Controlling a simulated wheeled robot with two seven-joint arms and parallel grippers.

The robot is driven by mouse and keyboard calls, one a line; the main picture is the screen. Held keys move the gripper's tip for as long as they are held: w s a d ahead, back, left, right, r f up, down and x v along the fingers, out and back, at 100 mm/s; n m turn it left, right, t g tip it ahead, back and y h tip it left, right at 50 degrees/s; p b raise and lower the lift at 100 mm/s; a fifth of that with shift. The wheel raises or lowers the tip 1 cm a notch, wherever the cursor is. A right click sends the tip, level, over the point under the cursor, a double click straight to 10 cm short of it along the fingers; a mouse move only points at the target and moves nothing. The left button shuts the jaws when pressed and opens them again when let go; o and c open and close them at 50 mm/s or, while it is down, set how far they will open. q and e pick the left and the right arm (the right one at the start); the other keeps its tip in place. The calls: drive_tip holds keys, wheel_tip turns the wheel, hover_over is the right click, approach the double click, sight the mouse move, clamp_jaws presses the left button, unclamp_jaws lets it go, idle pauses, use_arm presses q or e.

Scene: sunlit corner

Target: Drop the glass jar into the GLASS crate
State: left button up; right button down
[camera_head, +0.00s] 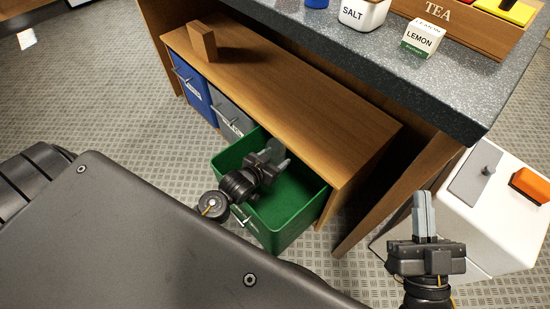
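The green crate (316,196) is pulled out of the low wooden cabinet, and its open top shows. A label on its front is mostly hidden by my arm, so I cannot read it. My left gripper (279,156) is over the green crate, with its grey fingertips near the cabinet side of the opening. The small view does not show clearly whether its fingers are apart. I see no glass jar in this view; part of the crate floor is hidden behind my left gripper. My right gripper (424,214) points upward at the lower right, its fingers close together with nothing between them.
The blue crate (190,85) and grey crate (231,119) sit inside the cabinet (300,100). A wooden block (203,42) stands on top. The speckled counter (400,62) above holds a salt pot (360,13) and lemon box (422,38). A white unit (487,222) stands by my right gripper.

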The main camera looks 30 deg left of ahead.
use_arm(q)
drive_tip(key=shift+f+b, duration=0.5)
drive_tip(key=shift+f, duration=0.1)
use_arm(e)
drive_tip(key=shift+s+d+r+t+y, duration=0.15)
drive_tip(key=shift+s+d+r+t, duration=0.05)
drive_tip(key=shift+r+t, duration=0.25)
drive_tip(key=shift+s+d+r+t+y, duration=0.2)
drive_tip(key=shift+s+r+t, duration=0.05)
drive_tip(key=shift+r+t, duration=0.15)
drive_tip(key=shift+s+d+r+t+y, duration=0.15)
drive_tip(key=shift+s+d+r+t, duration=0.05)
drive_tip(key=shift+r+t, duration=0.25)
use_arm(q)
drive_tip(key=o, duration=1.2)
